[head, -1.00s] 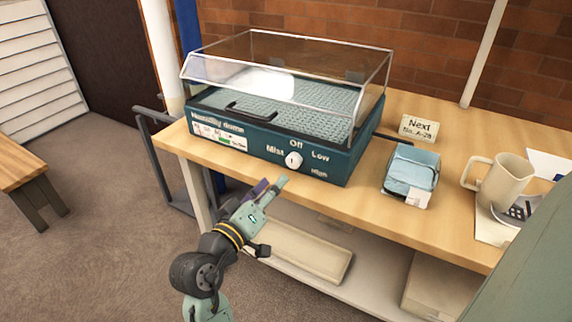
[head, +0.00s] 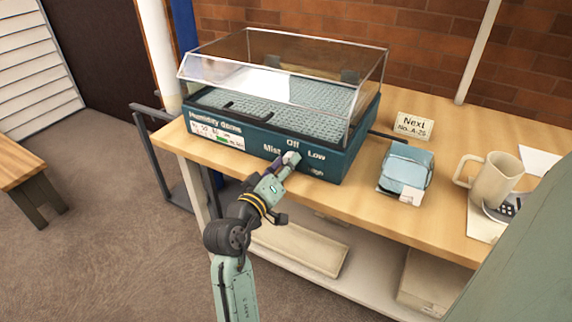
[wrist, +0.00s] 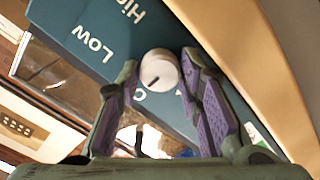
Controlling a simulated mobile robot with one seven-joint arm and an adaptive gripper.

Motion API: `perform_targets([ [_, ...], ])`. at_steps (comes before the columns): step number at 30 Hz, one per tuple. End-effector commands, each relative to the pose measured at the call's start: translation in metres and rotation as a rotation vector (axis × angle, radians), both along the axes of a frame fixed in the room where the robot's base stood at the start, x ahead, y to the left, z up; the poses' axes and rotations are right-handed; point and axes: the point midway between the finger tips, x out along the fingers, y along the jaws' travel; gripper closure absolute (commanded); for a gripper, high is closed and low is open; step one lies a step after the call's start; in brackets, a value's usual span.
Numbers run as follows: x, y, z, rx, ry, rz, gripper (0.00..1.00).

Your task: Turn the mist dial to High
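The white mist dial (wrist: 160,70) is on the teal front panel of the humidity dome (head: 318,167). In the wrist view its dark pointer mark faces the partly hidden Off label; Low and High are on the panel beside it. My gripper (wrist: 159,62) is open, with one purple-padded finger on each side of the dial. The fingertips are very close to the dial; I cannot tell whether they touch it. In the head view my gripper (head: 286,160) is at the panel and covers part of the dial and labels.
The clear cover (head: 290,75) stands above the panel. A light-blue wrapped packet (head: 407,168), a sign (head: 413,127) and a beige mug (head: 497,180) are to the right on the wooden table (head: 345,200).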

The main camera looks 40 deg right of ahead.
Motion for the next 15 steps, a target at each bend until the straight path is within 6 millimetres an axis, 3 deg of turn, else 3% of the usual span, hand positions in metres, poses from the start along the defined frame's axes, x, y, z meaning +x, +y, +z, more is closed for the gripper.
perform_targets([
  [12, 0.0002, 0.0005, 0.0001, 0.001, 0.000, 0.001, 0.97],
  [15, 0.0002, 0.0005, -0.0001, 0.001, -0.002, 0.001, 0.97],
])
